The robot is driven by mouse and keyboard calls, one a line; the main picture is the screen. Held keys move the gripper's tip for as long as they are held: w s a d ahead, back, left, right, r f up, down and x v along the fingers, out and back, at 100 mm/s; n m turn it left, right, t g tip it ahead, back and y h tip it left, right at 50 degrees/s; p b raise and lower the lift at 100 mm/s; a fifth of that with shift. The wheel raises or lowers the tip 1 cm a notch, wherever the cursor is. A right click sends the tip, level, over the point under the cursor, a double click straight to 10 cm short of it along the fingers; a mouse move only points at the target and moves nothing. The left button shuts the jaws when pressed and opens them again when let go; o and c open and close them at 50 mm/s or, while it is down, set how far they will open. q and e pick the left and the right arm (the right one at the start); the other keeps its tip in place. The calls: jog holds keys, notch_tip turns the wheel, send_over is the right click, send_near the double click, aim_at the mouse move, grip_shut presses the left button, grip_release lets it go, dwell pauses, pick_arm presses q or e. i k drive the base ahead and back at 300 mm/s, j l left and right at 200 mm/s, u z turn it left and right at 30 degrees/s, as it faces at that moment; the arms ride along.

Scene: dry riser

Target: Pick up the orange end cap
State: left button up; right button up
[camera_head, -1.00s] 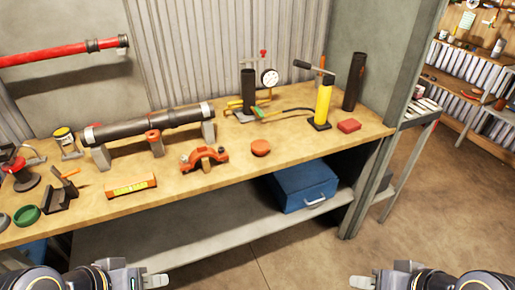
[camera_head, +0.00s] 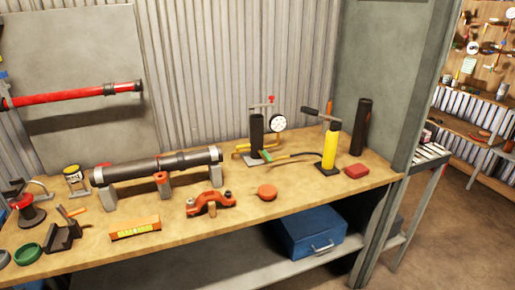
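The orange end cap (camera_head: 267,192) looks like a small round orange-red disc. It lies flat on the wooden workbench (camera_head: 170,238), right of an orange-red clamp (camera_head: 210,202) and left of the yellow pump (camera_head: 329,150). Nothing covers it, and bare wood surrounds it. Neither of my grippers shows in the head view now.
A dark pipe (camera_head: 140,172) rests on grey supports behind the clamp. An orange level (camera_head: 134,228) lies at the front left. A gauge (camera_head: 278,122) on a stand and a red block (camera_head: 356,171) are nearby. A blue toolbox (camera_head: 305,232) sits on the lower shelf.

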aim_at(266, 192)
jog(key=i+l+u, duration=0.1)
jog(key=u, duration=0.3)
jog(key=i+l+u, duration=0.25)
jog(key=u, duration=0.15)
jog(key=i+l+u, duration=0.2)
jog(key=u, duration=0.2)
jog(key=i+l, duration=0.15)
jog(key=l, duration=0.2)
jog(key=i+l+u, duration=0.1)
jog(key=l, duration=0.25)
jog(key=i+l, duration=0.2)
jog(key=l, duration=0.15)
